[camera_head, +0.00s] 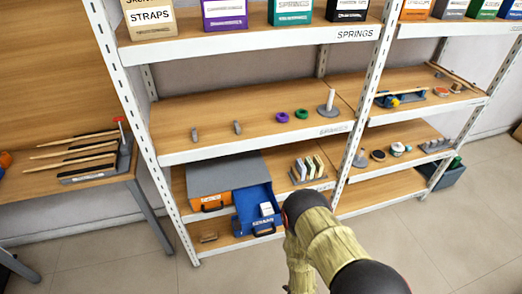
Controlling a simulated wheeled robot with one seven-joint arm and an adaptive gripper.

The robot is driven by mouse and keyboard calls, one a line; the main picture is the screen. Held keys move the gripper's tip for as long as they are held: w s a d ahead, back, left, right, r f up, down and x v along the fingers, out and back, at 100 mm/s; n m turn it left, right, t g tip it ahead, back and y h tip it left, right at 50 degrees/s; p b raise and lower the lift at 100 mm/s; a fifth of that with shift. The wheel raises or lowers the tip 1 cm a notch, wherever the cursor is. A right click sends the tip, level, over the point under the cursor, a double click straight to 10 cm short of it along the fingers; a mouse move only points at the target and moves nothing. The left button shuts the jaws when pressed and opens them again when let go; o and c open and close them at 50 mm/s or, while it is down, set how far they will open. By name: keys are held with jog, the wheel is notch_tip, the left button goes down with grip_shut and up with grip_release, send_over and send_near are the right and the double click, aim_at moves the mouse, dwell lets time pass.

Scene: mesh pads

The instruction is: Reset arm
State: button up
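My arm (330,245) reaches in from the bottom right of the head view. Its near links are dark and the middle link is yellowish. The far end of the arm points down and toward the lower shelves, in front of the shelf unit. My gripper's fingers cannot be made out, so I cannot tell whether they are open or shut, or whether they hold anything.
A white-framed shelf unit (240,145) carries labelled boxes on top and small parts below. An open blue case (250,222) sits low, beside an orange-and-grey case (215,203). A wooden bench (85,180) stands left. The tiled floor (130,262) is clear.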

jog(key=s+d+r+m, duration=0.2)
jog(key=d+r+m, duration=0.1)
jog(key=r, duration=1.7)
jog(key=s+d+r+m+h, duration=0.1)
jog(key=s+d+r+m, duration=0.2)
jog(key=r, duration=1.8)
jog(key=s+d+r+m, duration=0.2)
jog(key=r+m, duration=0.5)
jog(key=r, duration=1.3)
jog(key=shift+s+d+r+m+h, duration=0.4)
jog(key=shift+d, duration=0.45)
jog(key=shift+o, duration=0.2)
